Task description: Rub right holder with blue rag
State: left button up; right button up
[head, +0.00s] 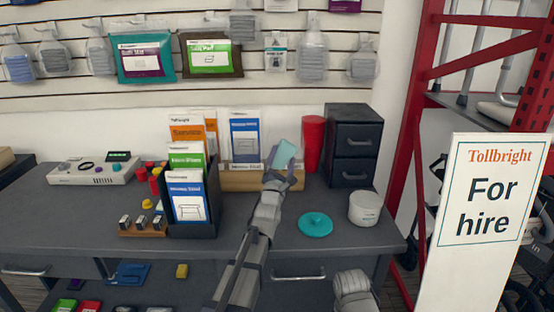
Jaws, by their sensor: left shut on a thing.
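The right holder (235,184) is a low wooden block at the back of the grey counter, with a blue-and-white leaflet (244,138) standing in it. The left holder (206,220) is dark and holds several leaflets. My left gripper (276,172) is shut on the light blue rag (285,153). The rag shows above the fingers, in front of the wooden holder's right part. I cannot tell whether it touches the holder. My left arm hides part of the counter. Only a grey part of my right arm shows at the bottom; its fingers are not visible.
A red cup stack (313,144) and dark drawer unit (351,145) stand right of the rag. A teal lid (316,224) and white tub (364,208) sit in front. A "For hire" sign (484,220) stands at the right. The counter's front middle (215,256) is bare.

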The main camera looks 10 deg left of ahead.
aim_at(292, 156)
pick_arm(q)
jog(key=shift+d, duration=0.2)
jog(key=shift+w+d, duration=0.3)
jog(key=shift+d, duration=0.45)
jog(key=shift+w+d, duration=0.3)
jog(key=shift+d, duration=0.4)
jog(key=shift+w+d, duration=0.2)
jog(key=shift+d, duration=0.6)
jog(key=shift+w+d, duration=0.15)
jog(key=shift+d, duration=0.65)
jog(key=shift+w, duration=0.15)
jog(key=shift+a, duration=0.1)
jog(key=shift+s+a, duration=0.3)
jog(key=shift+a, duration=0.5)
jog(key=shift+s+a, duration=0.25)
jog(key=shift+a, duration=0.5)
jog(key=shift+a, duration=0.1)
